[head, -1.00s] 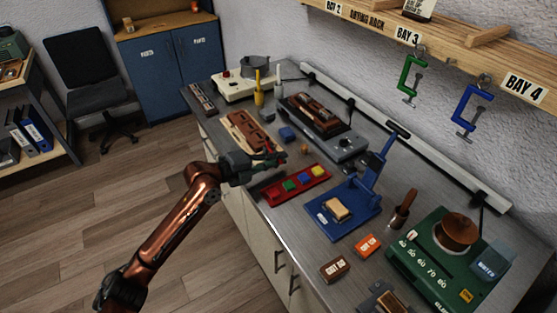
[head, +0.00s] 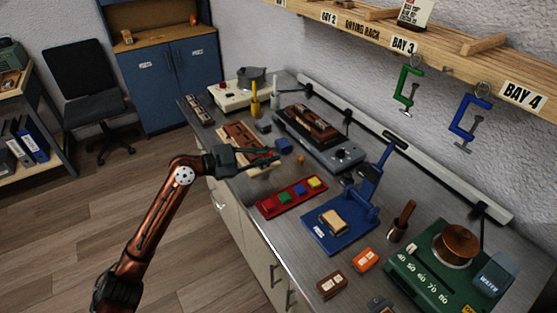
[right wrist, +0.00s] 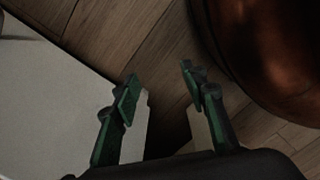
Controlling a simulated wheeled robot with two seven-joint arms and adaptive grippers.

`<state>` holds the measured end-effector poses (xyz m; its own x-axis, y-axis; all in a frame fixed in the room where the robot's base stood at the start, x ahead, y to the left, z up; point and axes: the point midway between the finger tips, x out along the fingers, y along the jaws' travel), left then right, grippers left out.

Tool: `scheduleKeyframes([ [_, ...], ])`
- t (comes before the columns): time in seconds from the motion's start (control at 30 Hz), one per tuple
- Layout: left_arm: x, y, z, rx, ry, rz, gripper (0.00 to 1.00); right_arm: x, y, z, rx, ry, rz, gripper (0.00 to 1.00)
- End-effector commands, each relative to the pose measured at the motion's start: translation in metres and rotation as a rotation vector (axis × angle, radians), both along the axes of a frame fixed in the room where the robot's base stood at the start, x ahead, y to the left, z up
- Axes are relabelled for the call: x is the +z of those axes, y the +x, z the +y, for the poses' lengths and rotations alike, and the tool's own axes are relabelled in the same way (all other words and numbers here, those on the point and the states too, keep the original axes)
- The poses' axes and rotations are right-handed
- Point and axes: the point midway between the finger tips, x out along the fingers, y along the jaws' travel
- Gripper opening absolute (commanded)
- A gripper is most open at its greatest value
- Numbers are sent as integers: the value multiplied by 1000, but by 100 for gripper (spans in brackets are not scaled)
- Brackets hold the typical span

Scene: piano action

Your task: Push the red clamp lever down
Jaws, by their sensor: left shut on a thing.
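My left gripper (head: 266,156) is in the head view, over the near edge of the bench beside a brown wooden fixture (head: 236,133). It is shut on a small red piece at its fingertips, which looks like the red clamp lever (head: 262,156). The fingers hide most of this lever, so its exact tilt cannot be told. My right gripper (right wrist: 157,90) is in the right wrist view only. Its green-padded fingers are apart with nothing between them, above the wooden floor.
A red tray (head: 268,208) with coloured blocks lies just in front of the left gripper. A blue press (head: 345,236) stands to its right. A black-and-grey device (head: 343,157) is behind it. In the right wrist view, a pale panel (right wrist: 45,105) is at left.

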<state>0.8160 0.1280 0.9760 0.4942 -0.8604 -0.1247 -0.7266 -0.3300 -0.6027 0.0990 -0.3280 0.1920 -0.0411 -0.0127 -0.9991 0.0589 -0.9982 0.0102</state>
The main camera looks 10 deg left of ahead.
Motion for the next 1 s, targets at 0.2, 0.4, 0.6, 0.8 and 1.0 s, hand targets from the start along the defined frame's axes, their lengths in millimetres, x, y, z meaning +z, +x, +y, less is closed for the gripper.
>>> scheduleKeyframes([
  [0.2, 3, 6, 4, -1, -92, 109, 0, 6, 18, 1, 1, 1, -16, 40],
  [0.4, 6, 9, 7, -1, -143, 169, 0, 10, 23, 1, -1, 1, -19, 40],
  [0.6, 7, 10, 9, 0, -166, 196, 0, 13, 22, 1, -4, 1, -17, 40],
  [0.8, 7, 11, 9, 0, -171, 202, 0, 13, 19, 0, -5, 1, -14, 40],
  [1.0, 7, 11, 9, 0, -172, 201, 0, 12, 16, 0, -6, 0, -11, 40],
])
